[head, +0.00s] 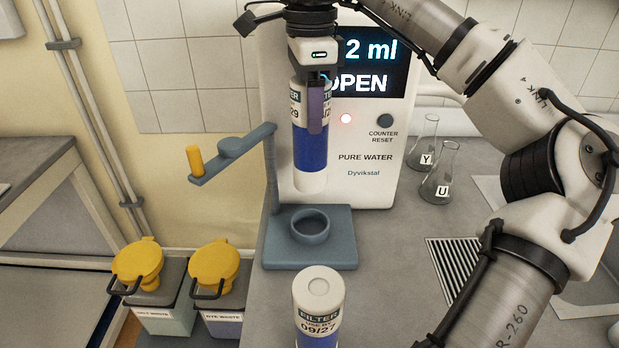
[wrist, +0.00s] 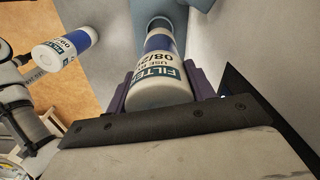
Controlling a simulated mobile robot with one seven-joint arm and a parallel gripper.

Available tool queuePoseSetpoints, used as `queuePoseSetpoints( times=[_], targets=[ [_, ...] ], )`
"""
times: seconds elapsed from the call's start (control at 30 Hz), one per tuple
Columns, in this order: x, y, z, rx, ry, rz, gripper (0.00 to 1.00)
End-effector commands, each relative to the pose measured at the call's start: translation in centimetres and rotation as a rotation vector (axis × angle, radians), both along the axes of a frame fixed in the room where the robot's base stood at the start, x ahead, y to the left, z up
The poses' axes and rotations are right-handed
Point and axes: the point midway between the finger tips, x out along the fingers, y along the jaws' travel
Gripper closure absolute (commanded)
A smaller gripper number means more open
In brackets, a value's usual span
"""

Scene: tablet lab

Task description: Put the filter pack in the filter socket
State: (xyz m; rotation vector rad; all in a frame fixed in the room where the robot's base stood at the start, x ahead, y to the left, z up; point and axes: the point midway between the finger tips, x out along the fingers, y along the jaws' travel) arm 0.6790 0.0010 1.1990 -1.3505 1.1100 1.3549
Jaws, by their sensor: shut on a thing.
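My gripper (head: 316,112) is shut on a white filter pack with a blue band (head: 309,150) and holds it upright by its upper part. In the wrist view the held pack (wrist: 164,85) sits between the two purple fingers; its label reads FILTER and a date starting 08. The filter socket (head: 311,240), a round ring on a blue-grey base, is below the pack's lower end, with a visible gap in the head view. The hinged arm with a yellow handle (head: 194,160) is swung out to the left.
A second filter pack (head: 318,298), dated 09, stands on the bench in front of the socket. The water unit (head: 365,170) behind shows "2 ml" and "OPEN" with a red light. Two flasks (head: 438,180) stand right. Yellow-lidded waste bins (head: 138,262) are at lower left.

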Motion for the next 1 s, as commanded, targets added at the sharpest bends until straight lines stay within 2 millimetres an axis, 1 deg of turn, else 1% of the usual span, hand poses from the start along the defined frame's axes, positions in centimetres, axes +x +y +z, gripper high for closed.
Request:
queuePoseSetpoints(
  times=[0.03, 0.1, 0.2, 0.3, 0.57, 0.8, 1.0],
  targets=[
    [0.0, 0.0, -1.2, 0.003, 0.002, 0.003, 1.00],
    [-0.1, 0.0, -2.9, 0.001, 0.002, 0.003, 1.00],
    [-0.1, 0.0, -5.0, 0.000, 0.001, 0.001, 1.00],
    [-0.1, 0.0, -6.5, 0.000, 0.000, 0.000, 1.00],
    [0.0, 0.0, -8.4, -0.001, -0.001, 0.000, 1.00],
    [-0.1, 0.0, -11.6, 0.001, -0.001, -0.001, 1.00],
    [0.0, 0.0, -11.8, 0.000, -0.003, -0.001, 1.00]
  ],
)
